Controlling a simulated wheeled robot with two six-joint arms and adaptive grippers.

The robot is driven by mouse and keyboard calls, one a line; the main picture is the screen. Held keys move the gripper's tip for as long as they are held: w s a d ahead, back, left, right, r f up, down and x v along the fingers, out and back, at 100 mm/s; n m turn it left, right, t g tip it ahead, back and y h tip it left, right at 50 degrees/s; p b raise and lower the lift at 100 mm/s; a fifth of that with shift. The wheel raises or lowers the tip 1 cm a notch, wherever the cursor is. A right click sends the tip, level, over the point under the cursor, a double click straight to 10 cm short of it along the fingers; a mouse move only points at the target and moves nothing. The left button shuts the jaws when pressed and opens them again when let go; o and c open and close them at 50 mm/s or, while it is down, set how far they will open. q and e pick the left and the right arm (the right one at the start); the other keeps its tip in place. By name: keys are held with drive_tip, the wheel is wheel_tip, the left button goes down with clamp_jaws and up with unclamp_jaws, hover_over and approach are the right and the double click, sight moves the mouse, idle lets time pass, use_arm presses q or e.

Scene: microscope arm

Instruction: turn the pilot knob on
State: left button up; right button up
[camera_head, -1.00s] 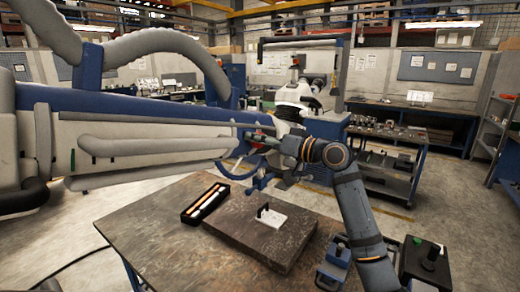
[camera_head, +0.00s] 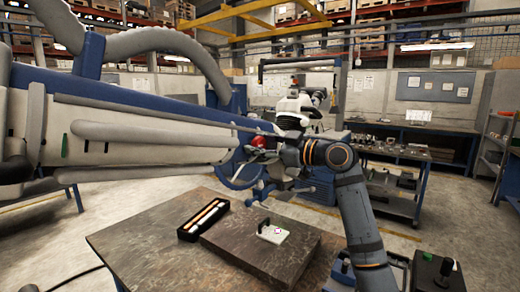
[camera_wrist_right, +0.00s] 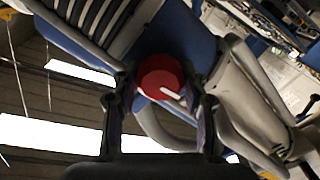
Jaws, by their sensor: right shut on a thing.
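A red round knob (camera_head: 258,142) with a pale pointer shows at the end of a long blue and white machine arm (camera_head: 150,110) that reaches in from the left. In the right wrist view the knob (camera_wrist_right: 160,77) sits between the two dark fingers of my right gripper (camera_wrist_right: 162,92). In the head view my right gripper (camera_head: 264,153) is at the knob and partly covers it. The right gripper is shut on the red knob. The pointer slants down to the right in the wrist view. My left gripper is not in view.
A worktable (camera_head: 150,250) stands below with a raised dark plate (camera_head: 285,255), a small white block (camera_head: 273,234) and a black tray of light rods (camera_head: 204,219). A white microscope (camera_head: 295,105) stands behind my right gripper.

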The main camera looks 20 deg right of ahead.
drive_tip(key=shift+f+n, duration=0.1)
drive_tip(key=shift+n, duration=0.6)
drive_tip(key=shift+b, duration=0.3)
drive_tip(key=o, duration=1.1)
drive_tip(key=shift+o, duration=0.2)
drive_tip(key=v, duration=1.2)
